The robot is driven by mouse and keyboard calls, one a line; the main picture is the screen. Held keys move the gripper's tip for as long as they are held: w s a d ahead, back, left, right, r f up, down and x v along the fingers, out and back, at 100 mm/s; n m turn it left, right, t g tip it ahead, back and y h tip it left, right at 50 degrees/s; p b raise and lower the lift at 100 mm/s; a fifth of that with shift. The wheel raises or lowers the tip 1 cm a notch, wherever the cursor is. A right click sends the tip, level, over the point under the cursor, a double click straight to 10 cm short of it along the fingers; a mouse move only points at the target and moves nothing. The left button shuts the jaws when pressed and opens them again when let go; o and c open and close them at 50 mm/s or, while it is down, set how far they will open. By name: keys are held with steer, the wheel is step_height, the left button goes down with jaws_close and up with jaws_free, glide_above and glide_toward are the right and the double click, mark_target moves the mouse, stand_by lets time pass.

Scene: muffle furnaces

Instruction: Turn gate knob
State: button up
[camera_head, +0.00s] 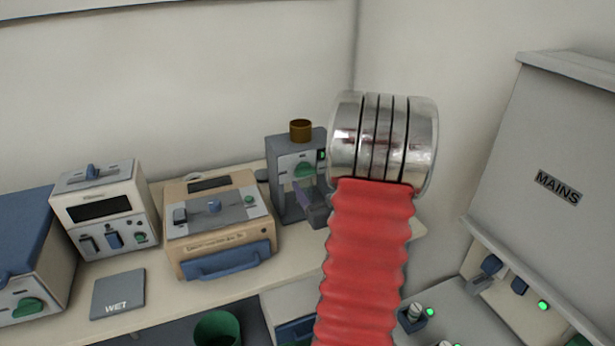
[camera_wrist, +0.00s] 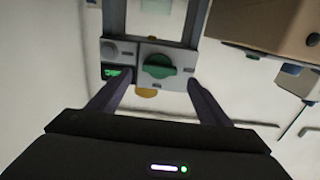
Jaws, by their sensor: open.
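A green knob (camera_head: 303,168) sits on the pale front panel of a grey upright device (camera_head: 283,190) in the back corner of the bench. In the wrist view the knob (camera_wrist: 158,66) is centred on the panel, its grip bar lying roughly level across the picture. My gripper (camera_wrist: 159,84) is open, its two dark fingers spread on either side of the knob, empty and apart from it as far as I can tell. No label marks the knob as the gate knob.
A tan box (camera_head: 220,225) with a blue handle stands left of the device, then a white unit (camera_head: 103,205) and a blue-topped unit (camera_head: 28,255). A plate marked WET (camera_head: 118,294) lies in front. A MAINS panel (camera_head: 560,185) stands at the right.

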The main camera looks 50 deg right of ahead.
mark_target(306, 174)
steer(key=shift+x, duration=2.7)
steer(key=shift+a, duration=0.1)
steer(key=c, duration=1)
